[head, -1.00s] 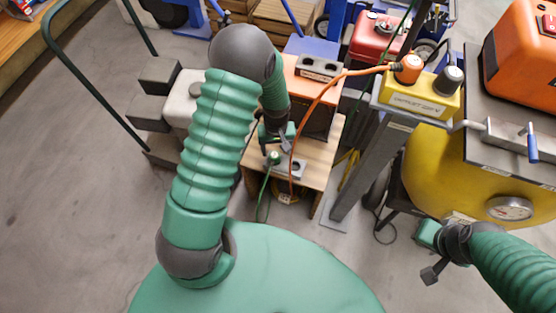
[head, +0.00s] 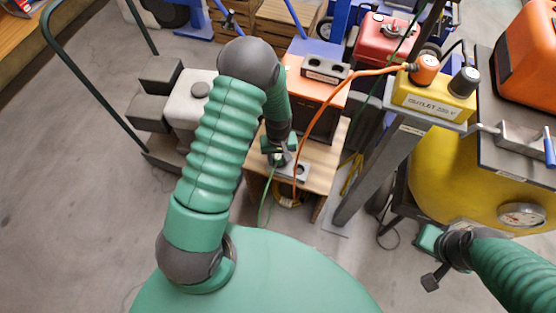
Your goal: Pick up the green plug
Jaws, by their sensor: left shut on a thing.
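The green plug (head: 276,161) is at the low wooden stand, mostly hidden by my gripper, with its green cable (head: 266,192) hanging down in front. My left gripper (head: 279,158) has come down around the plug and is shut on it. The plug is over or at the left end of a small grey socket plate (head: 300,171); I cannot tell whether it is still seated. My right gripper (head: 430,262) hangs at the lower right, far from the plug, and its jaw opening is unclear.
An orange cable runs from the orange plug (head: 425,68) on the yellow outlet box (head: 437,97) down past the stand (head: 324,160), just right of my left gripper. A grey post (head: 383,165) stands further right. Open floor lies left.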

